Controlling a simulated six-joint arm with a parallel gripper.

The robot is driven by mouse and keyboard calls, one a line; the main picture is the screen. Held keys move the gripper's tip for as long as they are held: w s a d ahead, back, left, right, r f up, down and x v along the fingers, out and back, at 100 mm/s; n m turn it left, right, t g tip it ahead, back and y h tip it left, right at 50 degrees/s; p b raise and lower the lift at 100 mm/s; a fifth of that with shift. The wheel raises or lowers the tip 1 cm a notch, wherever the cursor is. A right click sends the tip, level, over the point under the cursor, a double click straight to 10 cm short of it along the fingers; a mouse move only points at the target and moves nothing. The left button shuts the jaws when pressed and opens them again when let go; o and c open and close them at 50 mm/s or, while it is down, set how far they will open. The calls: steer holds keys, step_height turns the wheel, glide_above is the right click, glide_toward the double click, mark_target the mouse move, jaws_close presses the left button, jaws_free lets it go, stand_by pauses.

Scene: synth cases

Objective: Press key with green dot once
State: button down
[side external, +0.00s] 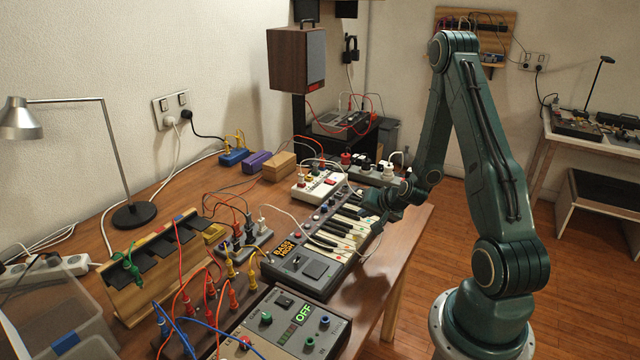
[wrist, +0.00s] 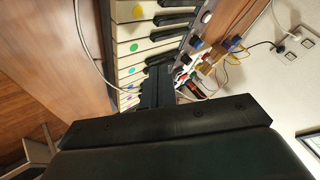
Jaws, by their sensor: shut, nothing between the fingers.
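The small keyboard (side external: 290,262) lies on the wooden table, with white and black keys. In the wrist view, several white keys have coloured dots. The green dot (wrist: 134,47) is on a white key between a yellow-dotted key (wrist: 138,11) above and a blue-dotted key (wrist: 131,70) below. My gripper (side external: 372,204) is at the keyboard's far half in the side view. In the wrist view my gripper (wrist: 158,72) is shut and empty, its tips over the keys, below and right of the green dot. Whether the tips touch a key cannot be told. The gripper hides some keys.
A loose white cable (wrist: 84,45) runs beside the keys.

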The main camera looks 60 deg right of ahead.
steer(key=shift+r, duration=1.25)
steer(key=shift+w+a+r, duration=0.1)
steer(key=shift+a+r, duration=0.05)
steer(key=w+a+r+n+g+y, duration=0.1)
steer(key=a+r+n+y, duration=0.2)
steer(key=a+r+n, duration=0.9)
steer(key=s+a+r+n+g, duration=0.1)
steer(key=s+a+r, duration=1.2)
steer(key=s+a, duration=0.2)
steer(key=shift+s+a+r+n+g+y, duration=0.3)
steer(key=shift+s+r+n+g+y, duration=0.1)
steer(key=shift+s, duration=0.65)
